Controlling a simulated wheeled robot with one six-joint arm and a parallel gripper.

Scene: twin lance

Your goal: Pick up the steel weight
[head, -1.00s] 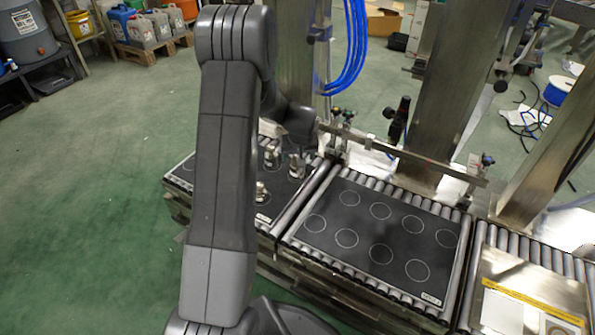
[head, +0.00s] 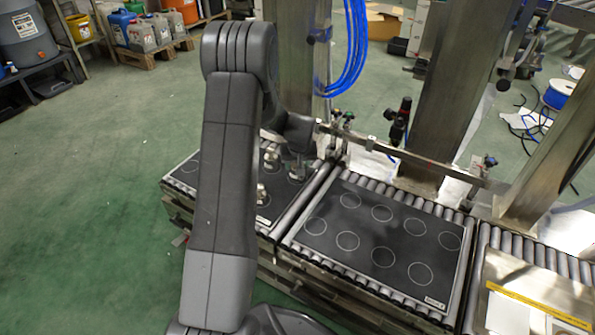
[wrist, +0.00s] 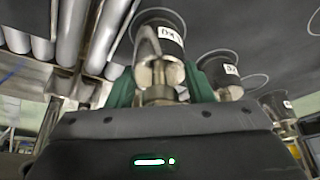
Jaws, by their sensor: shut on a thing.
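In the wrist view my gripper (wrist: 160,92) has its green fingers on both sides of a steel weight (wrist: 158,72) with a dark band and a white label. The fingers are shut on its narrow neck. A second steel weight (wrist: 222,75) with a dark band and label is to the right, and a third (wrist: 278,104) is further right. In the head view several small steel weights, one of them a weight (head: 262,192), stand on the left dark mat (head: 186,176). My arm hides part of that mat, and the fingertips are not clear there.
A second dark mat (head: 345,262) with several white circles lies empty on the rollers to the right. Metal posts (head: 440,110) and a horizontal rail (head: 420,160) stand behind the mats. Green floor is open at left.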

